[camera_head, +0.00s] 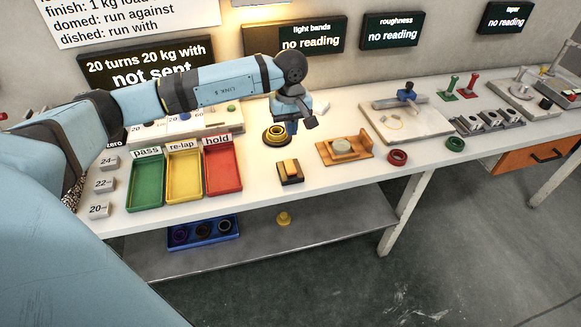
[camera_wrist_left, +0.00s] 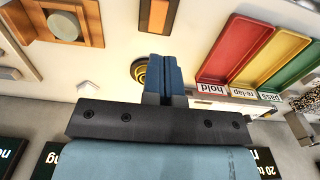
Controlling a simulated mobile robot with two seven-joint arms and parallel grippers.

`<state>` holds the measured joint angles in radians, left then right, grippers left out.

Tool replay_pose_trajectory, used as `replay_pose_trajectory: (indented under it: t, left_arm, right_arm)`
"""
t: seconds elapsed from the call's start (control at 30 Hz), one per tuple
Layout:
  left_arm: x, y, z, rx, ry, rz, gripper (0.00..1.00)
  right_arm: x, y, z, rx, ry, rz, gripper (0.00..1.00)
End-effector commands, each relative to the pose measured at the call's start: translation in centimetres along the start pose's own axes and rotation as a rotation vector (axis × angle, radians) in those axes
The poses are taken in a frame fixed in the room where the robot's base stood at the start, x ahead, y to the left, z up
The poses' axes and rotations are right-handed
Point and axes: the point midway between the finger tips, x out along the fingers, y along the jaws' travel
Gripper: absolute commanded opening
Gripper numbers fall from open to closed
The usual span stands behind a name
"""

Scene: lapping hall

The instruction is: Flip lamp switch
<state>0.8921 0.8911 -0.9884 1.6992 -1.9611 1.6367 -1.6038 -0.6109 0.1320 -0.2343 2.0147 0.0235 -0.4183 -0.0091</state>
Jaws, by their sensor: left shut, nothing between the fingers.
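What looks like the lamp switch is a small dark block with an orange rocker (camera_head: 290,172) on the white bench; it also shows in the wrist view (camera_wrist_left: 158,15) at the top edge. Which way the rocker tilts is too small to tell. My left gripper (camera_head: 292,128) points down above the bench, behind the switch and apart from it. Its blue fingers (camera_wrist_left: 160,68) are shut together with nothing between them. My right gripper is not in view.
Green, yellow and red trays (camera_head: 222,170) stand left of the switch. A wooden stand with a round disc (camera_head: 342,148) is to its right, then a red ring (camera_head: 397,158). The "light bands" display (camera_head: 311,38) on the wall reads "no reading". Bench in front of the switch is clear.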

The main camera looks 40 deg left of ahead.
Motion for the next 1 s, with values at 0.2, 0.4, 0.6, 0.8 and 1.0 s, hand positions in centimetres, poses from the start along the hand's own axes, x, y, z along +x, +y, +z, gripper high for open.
replay_pose_trajectory:
  t: [0.2,0.4,0.6,0.8,1.0]
  left_arm:
    - [-0.1,-0.1,-0.3,0.004,0.010,-0.008,0.00]
    - [0.1,-0.1,-0.2,0.003,0.008,-0.007,0.00]
    - [2.5,-0.2,-0.2,0.001,0.005,-0.009,0.00]
    - [6.8,-0.2,-0.1,0.002,0.004,-0.008,0.00]
    - [10.8,-0.2,-0.2,0.001,0.004,-0.007,0.00]
  right_arm:
    - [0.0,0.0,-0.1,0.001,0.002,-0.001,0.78]
    - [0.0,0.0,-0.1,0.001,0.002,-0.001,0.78]
    - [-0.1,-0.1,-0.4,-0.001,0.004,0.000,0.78]
    - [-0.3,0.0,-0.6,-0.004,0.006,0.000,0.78]
    - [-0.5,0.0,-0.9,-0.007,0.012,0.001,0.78]
